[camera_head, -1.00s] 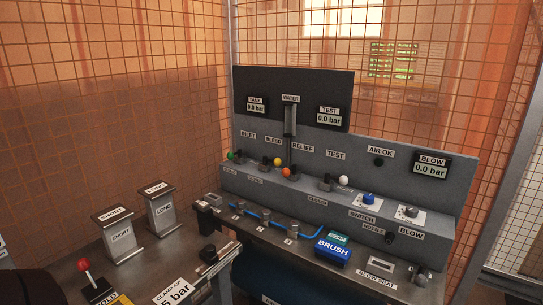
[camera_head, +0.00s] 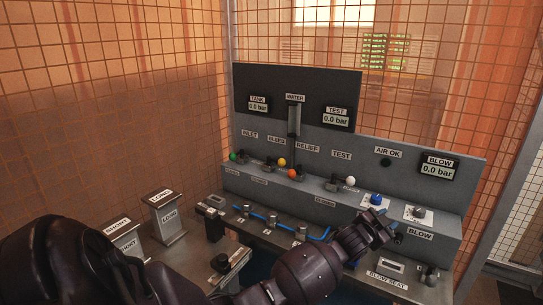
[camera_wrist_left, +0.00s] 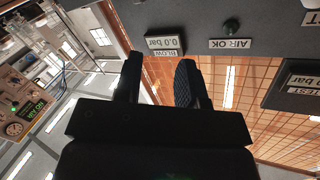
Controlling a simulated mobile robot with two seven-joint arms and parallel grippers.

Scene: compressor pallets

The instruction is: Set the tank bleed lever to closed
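The bleed lever (camera_head: 282,162) has a yellow knob and sits under the BLEED label (camera_head: 276,140) on the grey panel's ledge. Its knob points right of its base; its exact setting is too small to read. My left gripper (camera_head: 388,229) is in front of the panel's right part, near the blue switch knob, well to the right of the bleed lever and apart from it. The left wrist view shows its two dark fingers (camera_wrist_left: 158,80) spread with an empty gap. My right gripper is not in view.
Neighbouring levers have green (camera_head: 233,157), orange (camera_head: 292,174) and white (camera_head: 350,181) knobs. The TANK gauge (camera_head: 258,105) reads 0.0 bar. A blue hose (camera_head: 258,217) and fittings lie on the bench below. Wire mesh stands behind.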

